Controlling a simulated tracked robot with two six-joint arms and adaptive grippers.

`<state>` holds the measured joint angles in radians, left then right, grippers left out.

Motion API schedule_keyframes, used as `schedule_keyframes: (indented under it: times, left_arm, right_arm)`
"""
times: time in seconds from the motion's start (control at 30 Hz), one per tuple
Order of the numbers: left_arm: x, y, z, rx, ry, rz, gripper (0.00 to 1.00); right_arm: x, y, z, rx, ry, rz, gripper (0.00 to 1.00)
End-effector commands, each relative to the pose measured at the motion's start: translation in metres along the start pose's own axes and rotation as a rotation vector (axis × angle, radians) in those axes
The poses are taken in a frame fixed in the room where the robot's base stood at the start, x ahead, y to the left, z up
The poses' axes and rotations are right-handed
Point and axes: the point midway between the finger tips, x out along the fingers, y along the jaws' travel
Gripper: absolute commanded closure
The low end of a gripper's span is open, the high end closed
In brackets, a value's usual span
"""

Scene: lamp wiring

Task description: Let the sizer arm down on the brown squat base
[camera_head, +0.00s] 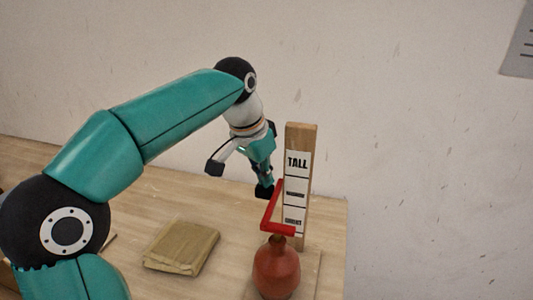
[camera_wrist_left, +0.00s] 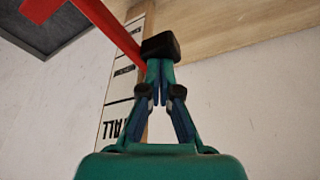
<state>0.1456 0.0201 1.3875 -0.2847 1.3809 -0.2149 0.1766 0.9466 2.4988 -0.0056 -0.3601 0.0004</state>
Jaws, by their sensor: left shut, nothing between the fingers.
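The red sizer arm (camera_head: 270,210) is a bent bar at the wooden sizer post (camera_head: 302,140), which carries a TALL label and lower labels. Its near crossbar is low, by the bottom label, right over the neck of the brown squat base (camera_head: 276,270); I cannot tell whether they touch. My left gripper (camera_head: 264,190) is shut and empty, pointing down just left of the post by the far part of the arm. In the left wrist view the shut fingertips (camera_wrist_left: 160,47) are beside the red bar (camera_wrist_left: 100,22); contact is unclear. My right gripper is out of view.
A folded tan cloth-like block (camera_head: 181,247) lies on the wooden table (camera_head: 130,200) left of the base. The table's right edge is close to the post. A plain wall stands behind, with a grey sheet (camera_head: 518,45) at upper right.

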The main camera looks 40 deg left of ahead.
Motion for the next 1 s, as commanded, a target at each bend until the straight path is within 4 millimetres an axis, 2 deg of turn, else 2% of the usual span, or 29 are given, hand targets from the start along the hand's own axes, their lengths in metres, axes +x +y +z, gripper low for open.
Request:
schedule_keyframes:
  times: [0.17, 1.0]
  left_arm:
    - [-0.007, 0.0, -0.002, 0.0, -0.001, 0.0, 1.0]
    - [-0.103, 0.0, -0.032, 0.0, -0.001, 0.0, 1.0]
  right_arm:
    - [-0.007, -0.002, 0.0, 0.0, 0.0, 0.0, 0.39]
    - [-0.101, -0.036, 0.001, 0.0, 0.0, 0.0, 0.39]
